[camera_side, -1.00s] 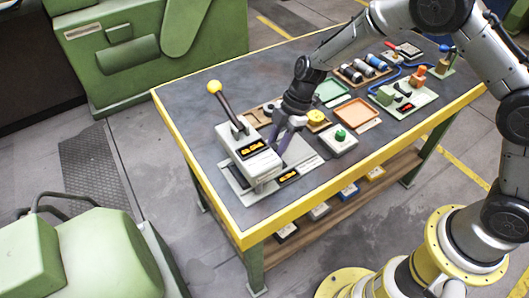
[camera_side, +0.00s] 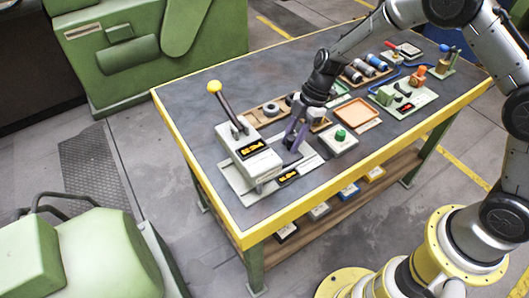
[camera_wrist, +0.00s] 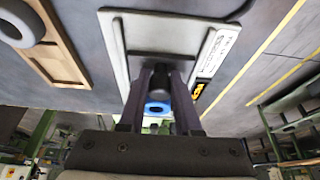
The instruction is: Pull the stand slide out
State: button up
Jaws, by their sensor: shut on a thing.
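The stand (camera_side: 250,160) is a pale grey box with a yellow-knobbed lever (camera_side: 214,87), on a light base plate (camera_side: 307,163) at the table's near left. My gripper (camera_side: 292,146) is low over the base plate, just right of the box. In the wrist view my gripper (camera_wrist: 160,88) is shut, its two dark fingers at either side of a dark round piece, seemingly the slide's handle (camera_wrist: 157,78). The slide itself is mostly hidden by the fingers in the side view.
A wooden tray with rings (camera_side: 270,111) lies behind the stand. A box with a green button (camera_side: 341,138) stands close to the right of my gripper, with an orange tray (camera_side: 357,111) beyond. Bare table surface lies to the left of the stand.

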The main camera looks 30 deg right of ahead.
jog(key=shift+d, duration=1.85)
jog(key=o, duration=0.9)
jog(key=shift+o, duration=0.2)
notch_tip(320, 180, up, 8)
jog(key=shift+r, duration=0.25)
